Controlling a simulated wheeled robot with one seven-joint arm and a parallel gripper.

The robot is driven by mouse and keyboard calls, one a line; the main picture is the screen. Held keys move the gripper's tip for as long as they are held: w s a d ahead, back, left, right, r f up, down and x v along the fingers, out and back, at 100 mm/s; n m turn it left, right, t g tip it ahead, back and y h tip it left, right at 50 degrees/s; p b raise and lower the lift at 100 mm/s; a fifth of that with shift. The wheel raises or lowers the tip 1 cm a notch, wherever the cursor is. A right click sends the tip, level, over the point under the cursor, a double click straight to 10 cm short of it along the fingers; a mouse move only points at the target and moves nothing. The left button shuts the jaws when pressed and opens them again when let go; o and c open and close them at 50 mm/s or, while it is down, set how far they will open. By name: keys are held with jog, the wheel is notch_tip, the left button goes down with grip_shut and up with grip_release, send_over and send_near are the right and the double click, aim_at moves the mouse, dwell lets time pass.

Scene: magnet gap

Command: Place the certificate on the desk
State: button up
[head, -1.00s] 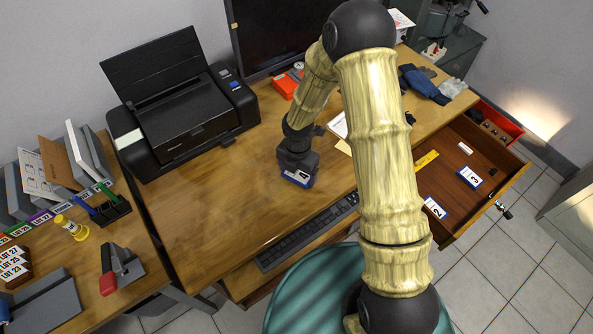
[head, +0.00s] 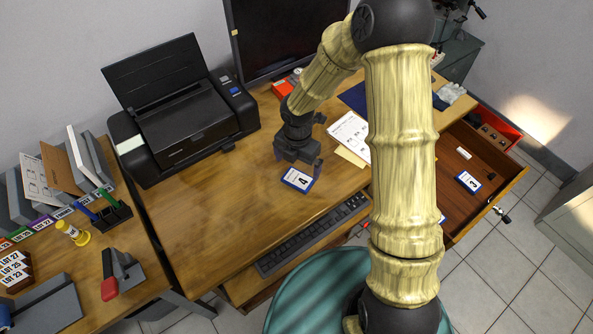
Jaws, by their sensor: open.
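My gripper (head: 300,162) is open above the wooden desk (head: 220,190), between the printer and the keyboard. A white card with a blue edge and the number 4 (head: 297,180) lies on the desk just in front of the gripper's fingers. The fingers appear clear of it, but a small contact cannot be ruled out. A white printed sheet (head: 349,131) lies on the desk right of my gripper, partly over a tan folder (head: 350,157). I cannot tell which of these papers is the certificate. My arm hides part of the sheet's surroundings.
A black printer (head: 187,125) stands at the back left, a monitor (head: 285,35) behind the desk. A keyboard (head: 312,235) lies along the front. An open drawer (head: 480,205) at right holds a number 3 card (head: 468,181).

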notch_tip(320, 180, up, 5)
jog(key=shift+f, duration=0.15)
jog(key=shift+d, duration=0.1)
dwell(0.6)
jog(key=s+d+r+m+t, duration=0.1)
jog(key=s+d+r+m, duration=0.4)
jog(key=m, duration=0.9)
jog(key=s+d+r+m+t, duration=0.1)
jog(key=s+d+r+m, duration=0.4)
jog(key=m, duration=1)
jog(key=shift+s+d+r+t, duration=0.35)
jog(key=shift+s+d, duration=0.55)
jog(key=shift+d, duration=0.85)
